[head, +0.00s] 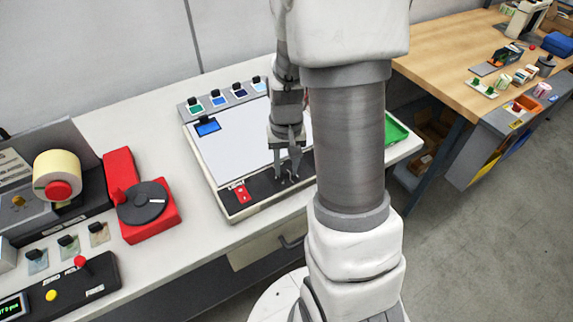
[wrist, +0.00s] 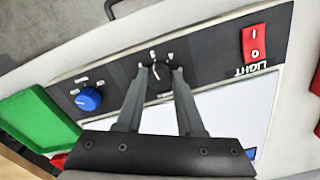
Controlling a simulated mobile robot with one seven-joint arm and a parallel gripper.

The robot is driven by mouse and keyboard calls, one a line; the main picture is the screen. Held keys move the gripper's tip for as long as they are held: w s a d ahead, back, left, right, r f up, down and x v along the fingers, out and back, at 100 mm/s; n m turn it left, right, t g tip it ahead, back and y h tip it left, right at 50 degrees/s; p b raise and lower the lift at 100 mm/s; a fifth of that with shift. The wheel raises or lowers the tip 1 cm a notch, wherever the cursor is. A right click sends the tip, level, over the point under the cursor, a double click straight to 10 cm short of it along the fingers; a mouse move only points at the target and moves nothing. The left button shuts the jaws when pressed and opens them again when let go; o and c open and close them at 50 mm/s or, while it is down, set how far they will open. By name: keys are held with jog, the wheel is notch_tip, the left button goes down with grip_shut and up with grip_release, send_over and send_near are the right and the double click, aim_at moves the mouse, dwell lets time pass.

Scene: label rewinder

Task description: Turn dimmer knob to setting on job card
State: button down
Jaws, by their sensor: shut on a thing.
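My gripper (head: 288,175) reaches down to the dark front strip of the light panel (head: 245,147). In the wrist view my gripper (wrist: 160,76) has one finger on each side of a black knob (wrist: 159,70) and is shut on it. White marks stand around this knob, too small to read. A blue knob (wrist: 88,99) with its own marks sits to the left on the same strip. A blue card (head: 207,128) under a black clip lies at the panel's upper left corner; its writing is unreadable, and I cannot tell whether it is the job card.
A red switch (wrist: 254,43) marked LIGHT is on the same strip, right of the black knob. A green tray (wrist: 35,122) is at the left in the wrist view. Several clipped cards line the panel's back edge. A red turntable device (head: 143,205) stands left of the panel.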

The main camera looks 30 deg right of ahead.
aim_at(286, 170)
jog(key=shift+m, duration=0.9)
jog(key=c, duration=0.5)
grip_release()
notch_tip(286, 170, up, 18)
jog(key=shift+f+p, duration=0.25)
jog(key=shift+p, duration=0.7)
